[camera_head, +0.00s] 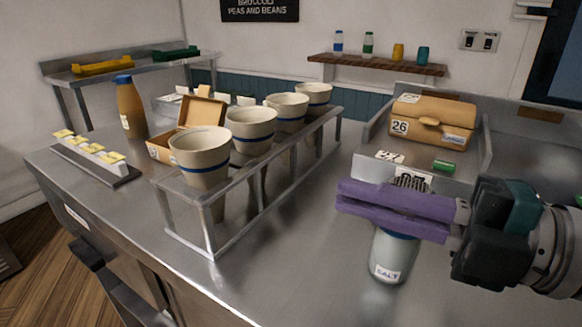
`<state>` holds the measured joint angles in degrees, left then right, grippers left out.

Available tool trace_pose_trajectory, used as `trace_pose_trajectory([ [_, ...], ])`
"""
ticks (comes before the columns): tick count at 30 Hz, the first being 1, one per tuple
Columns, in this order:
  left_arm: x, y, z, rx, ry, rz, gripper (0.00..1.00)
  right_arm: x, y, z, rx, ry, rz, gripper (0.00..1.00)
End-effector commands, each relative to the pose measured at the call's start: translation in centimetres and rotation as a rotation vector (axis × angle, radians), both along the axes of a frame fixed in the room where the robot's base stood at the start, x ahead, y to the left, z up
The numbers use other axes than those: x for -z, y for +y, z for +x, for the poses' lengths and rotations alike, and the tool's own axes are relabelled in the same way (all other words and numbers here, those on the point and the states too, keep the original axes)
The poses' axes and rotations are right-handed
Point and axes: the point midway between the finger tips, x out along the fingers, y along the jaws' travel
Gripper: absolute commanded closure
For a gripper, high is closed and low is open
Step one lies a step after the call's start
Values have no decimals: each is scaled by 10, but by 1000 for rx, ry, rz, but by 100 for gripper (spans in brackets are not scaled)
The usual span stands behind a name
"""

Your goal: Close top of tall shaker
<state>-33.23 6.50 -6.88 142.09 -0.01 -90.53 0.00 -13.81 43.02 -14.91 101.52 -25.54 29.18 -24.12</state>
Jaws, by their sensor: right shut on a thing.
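The tall shaker (389,262) stands upright on the steel counter and carries a "SALT" label. Its perforated metal top (412,182) shows just above my right gripper's fingers. My right gripper (352,200) reaches in from the right, its purple fingers shut around the shaker's upper part. The fingers hide the shaker's upper body and part of its top, so I cannot tell whether the top is fully seated. My left gripper is out of view.
A rack (210,252) of several striped cups stands left of the shaker. A box marked 26 (432,117) and a small green cylinder (447,165) are behind it. A brown bottle (131,108) stands at back left. The front counter is clear.

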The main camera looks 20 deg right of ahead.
Motion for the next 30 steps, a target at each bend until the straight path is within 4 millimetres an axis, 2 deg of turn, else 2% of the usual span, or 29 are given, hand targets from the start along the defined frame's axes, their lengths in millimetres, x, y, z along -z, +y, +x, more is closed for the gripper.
trace_pose_trajectory([
  [9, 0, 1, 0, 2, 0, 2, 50, 0, 0, 0, 0, 1, 1, 100],
  [10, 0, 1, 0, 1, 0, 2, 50, 0, 0, 0, 0, 1, 1, 90],
  [15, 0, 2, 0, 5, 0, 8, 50, 0, 0, 0, 0, 1, 1, 71],
  [18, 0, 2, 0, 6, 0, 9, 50, 0, 0, 0, 0, 1, 1, 62],
  [26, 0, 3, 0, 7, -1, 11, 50, 0, -1, -1, 0, 1, 0, 62],
  [30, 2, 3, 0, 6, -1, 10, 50, 2, -10, -10, 2, 6, 1, 62],
])
